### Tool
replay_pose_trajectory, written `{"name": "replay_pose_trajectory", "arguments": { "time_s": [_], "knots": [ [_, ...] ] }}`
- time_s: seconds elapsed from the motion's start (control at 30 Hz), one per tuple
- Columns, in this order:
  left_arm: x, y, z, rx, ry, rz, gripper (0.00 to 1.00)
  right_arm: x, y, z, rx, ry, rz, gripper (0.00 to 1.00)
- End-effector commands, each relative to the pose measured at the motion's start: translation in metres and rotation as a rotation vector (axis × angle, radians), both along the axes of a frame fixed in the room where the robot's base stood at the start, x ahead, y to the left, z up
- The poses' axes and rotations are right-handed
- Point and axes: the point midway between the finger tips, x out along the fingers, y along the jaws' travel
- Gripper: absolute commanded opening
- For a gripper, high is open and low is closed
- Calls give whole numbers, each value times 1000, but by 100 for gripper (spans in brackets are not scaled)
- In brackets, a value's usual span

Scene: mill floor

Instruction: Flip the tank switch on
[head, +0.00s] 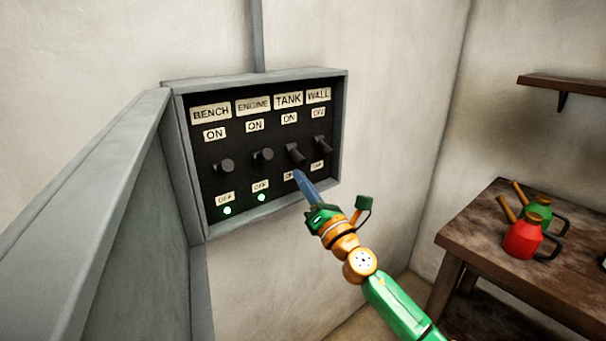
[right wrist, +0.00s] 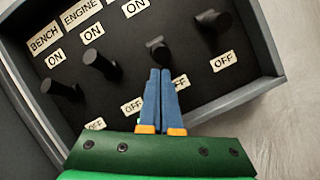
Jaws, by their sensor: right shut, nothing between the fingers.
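The tank switch (head: 295,153) is a dark lever, third from the left on the black panel (head: 240,180), under the TANK label. In the head view it points out and down to the right. It also shows in the right wrist view (right wrist: 158,53), just beyond my fingertips. My right gripper (head: 298,174) is shut and empty, its blue fingers together just below this lever. I cannot tell whether they touch it. The fingers partly cover the OFF label under TANK, and any lamp there is hidden. My left gripper is not in view.
The bench switch (head: 225,166), engine switch (head: 263,154) and wall switch (head: 322,145) flank the tank switch. Green lamps glow under bench (head: 227,211) and engine (head: 261,197). A grey raised frame rims the panel. A wooden table (head: 462,241) with a red can (head: 522,240) stands right.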

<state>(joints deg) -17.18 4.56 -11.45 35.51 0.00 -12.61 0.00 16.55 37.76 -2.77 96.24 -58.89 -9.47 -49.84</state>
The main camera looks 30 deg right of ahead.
Motion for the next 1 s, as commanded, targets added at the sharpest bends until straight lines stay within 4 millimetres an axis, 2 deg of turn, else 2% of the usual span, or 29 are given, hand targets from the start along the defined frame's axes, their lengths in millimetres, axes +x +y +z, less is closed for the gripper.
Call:
{"name": "replay_pose_trajectory", "arguments": {
  "time_s": [1.0],
  "knots": [
    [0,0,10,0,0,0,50,-3,-3,8,0,1,1,0]
  ]
}}
